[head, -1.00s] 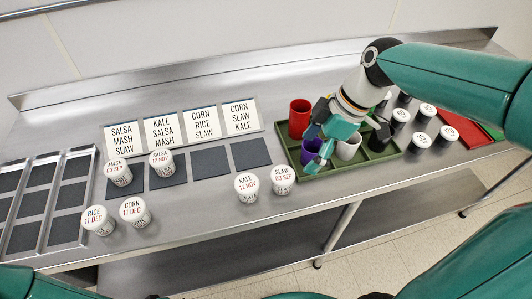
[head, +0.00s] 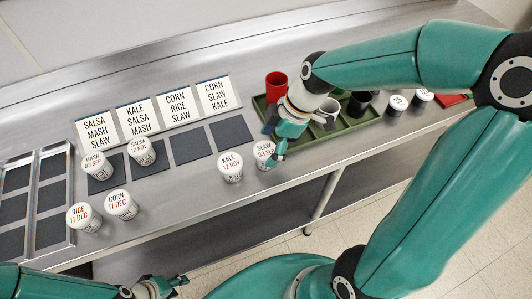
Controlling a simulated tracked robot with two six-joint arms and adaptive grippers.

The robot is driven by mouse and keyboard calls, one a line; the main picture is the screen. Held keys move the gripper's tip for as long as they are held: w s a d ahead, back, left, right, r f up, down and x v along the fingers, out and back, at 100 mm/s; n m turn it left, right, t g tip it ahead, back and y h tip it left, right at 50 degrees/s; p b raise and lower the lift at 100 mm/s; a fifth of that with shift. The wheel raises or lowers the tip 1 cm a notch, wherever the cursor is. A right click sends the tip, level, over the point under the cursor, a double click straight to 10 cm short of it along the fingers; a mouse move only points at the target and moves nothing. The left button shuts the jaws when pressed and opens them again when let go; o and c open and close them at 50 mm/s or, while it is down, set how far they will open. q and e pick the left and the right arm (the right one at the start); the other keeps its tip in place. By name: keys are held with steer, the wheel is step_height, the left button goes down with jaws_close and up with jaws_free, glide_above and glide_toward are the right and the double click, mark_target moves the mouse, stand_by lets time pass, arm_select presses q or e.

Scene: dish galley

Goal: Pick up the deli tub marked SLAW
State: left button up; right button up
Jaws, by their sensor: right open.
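The white deli tub marked SLAW 03 SEP (head: 263,151) stands upright near the counter's front edge, right of the KALE tub (head: 230,166). My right gripper (head: 276,157) is at the SLAW tub's right side, fingers pointing down, and hides part of its lid and body. The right gripper is open; whether a finger touches the tub I cannot tell. My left gripper (head: 168,286) is low at the bottom edge of the view, in front of the counter, away from the tubs. Its fingertips are small and partly cut off.
Other tubs stand on the left: MASH (head: 96,164), SALSA (head: 141,150), RICE (head: 82,217) and CORN (head: 120,204). Dark mats (head: 188,147) lie before the sign cards (head: 176,103). A green tray (head: 348,126) with cups, including a red cup (head: 276,84), lies behind the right arm.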

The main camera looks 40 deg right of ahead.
mark_target(267, 150)
steer(key=p+x, duration=0.1)
steer(key=x, duration=0.4)
steer(key=shift+c, duration=0.2)
steer(key=c, duration=1.2)
